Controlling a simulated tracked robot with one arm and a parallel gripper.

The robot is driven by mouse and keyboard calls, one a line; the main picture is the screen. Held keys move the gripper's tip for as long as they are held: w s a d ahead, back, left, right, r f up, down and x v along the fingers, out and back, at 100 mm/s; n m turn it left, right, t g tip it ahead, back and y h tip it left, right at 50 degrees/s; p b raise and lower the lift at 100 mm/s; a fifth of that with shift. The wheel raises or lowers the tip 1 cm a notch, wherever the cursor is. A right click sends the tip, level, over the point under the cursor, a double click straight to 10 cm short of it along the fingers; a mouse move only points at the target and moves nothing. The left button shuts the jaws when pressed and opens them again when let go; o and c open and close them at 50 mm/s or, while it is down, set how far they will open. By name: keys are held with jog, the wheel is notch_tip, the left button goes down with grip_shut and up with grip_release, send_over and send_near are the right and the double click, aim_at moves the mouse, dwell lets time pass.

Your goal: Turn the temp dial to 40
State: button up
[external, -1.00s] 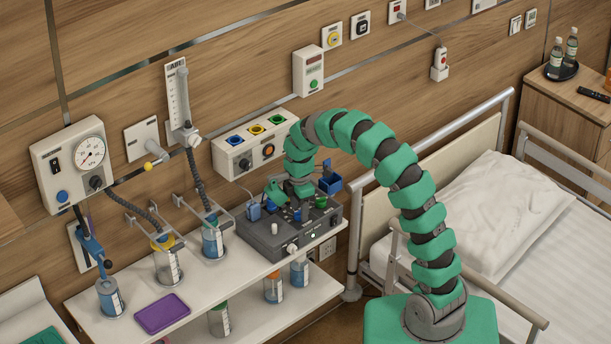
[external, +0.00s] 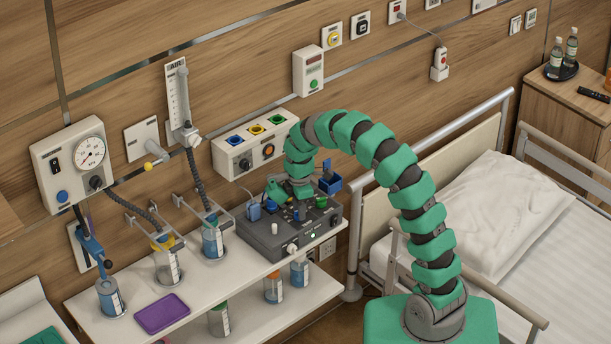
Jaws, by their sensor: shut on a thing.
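The grey control unit (external: 262,240) stands on the white shelf, with several small knobs and switches on its top. My gripper (external: 293,203) points down onto the back middle part of this top. It is shut on a dial there; the gripper hides the dial and its pointer. The labels are too small to read, so I cannot tell the dial's setting or confirm the word temp. A white knob (external: 274,229), a blue knob (external: 270,203) and a green knob (external: 321,202) show around the gripper.
A blue open box (external: 331,184) sits close behind the unit, right of my gripper. A white wall panel with coloured sockets (external: 250,146) is behind. Bottles and a purple tablet (external: 162,314) are on the shelf to the left. A bed (external: 500,240) stands right.

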jog(key=m, duration=0.6)
jog(key=shift+m, duration=0.4)
jog(key=m, duration=0.3)
jog(key=shift+m, duration=0.4)
jog(key=m, duration=0.3)
jog(key=shift+r, duration=0.1)
jog(key=m, duration=0.6)
jog(key=shift+m+p, duration=0.35)
jog(key=shift+m, duration=0.05)
jog(key=m, duration=0.3)
jog(key=shift+m+p, duration=0.3)
jog(key=shift+p, duration=0.1)
jog(key=shift+m+p, duration=0.35)
jog(key=shift+m, duration=1.25)
